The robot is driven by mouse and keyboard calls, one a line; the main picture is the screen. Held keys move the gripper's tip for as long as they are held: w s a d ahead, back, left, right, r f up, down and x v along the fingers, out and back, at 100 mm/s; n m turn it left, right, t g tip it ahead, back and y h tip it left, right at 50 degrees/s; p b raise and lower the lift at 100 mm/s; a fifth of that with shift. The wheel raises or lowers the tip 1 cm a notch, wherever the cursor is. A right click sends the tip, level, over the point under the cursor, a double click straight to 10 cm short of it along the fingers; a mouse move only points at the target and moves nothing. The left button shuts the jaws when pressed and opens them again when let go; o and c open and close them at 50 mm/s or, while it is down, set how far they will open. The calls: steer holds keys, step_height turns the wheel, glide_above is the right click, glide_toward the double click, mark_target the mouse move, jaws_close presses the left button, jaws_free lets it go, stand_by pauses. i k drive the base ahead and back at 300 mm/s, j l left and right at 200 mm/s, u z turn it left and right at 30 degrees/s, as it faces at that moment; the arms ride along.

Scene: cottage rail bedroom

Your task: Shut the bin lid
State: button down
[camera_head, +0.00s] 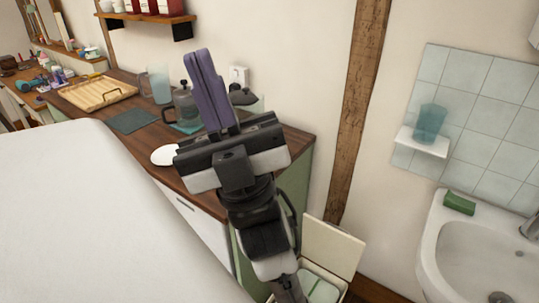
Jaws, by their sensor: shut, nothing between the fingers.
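The bin (338,295) stands on the floor at the bottom of the view, beyond the end of the counter. Its cream lid (332,246) is raised, leaning back toward the wall. A pale green inside shows below it, and my arm hides the bin's left part. My gripper (194,54) is shut and empty, with its purple-grey fingers together and pointing up in the picture. It is over the wooden counter, up and to the left of the bin and apart from the lid.
The wooden counter (298,141) holds a glass kettle (184,105), a blue pitcher (158,83), a wooden tray (98,93) and a white plate (164,155). A white sink (485,250) is at the right. A large white surface (90,220) fills the lower left.

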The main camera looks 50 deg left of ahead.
mark_target(331, 247)
steer(key=k+j+u, duration=0.2)
steer(key=k, duration=0.15)
steer(key=k+j+u, duration=0.2)
steer(key=k+j, duration=0.35)
steer(key=k, duration=0.15)
steer(key=i+j+z, duration=0.1)
steer(key=i+z, duration=0.15)
steer(key=i, duration=0.3)
steer(key=i+j+z, duration=0.25)
steer(key=i, duration=0.3)
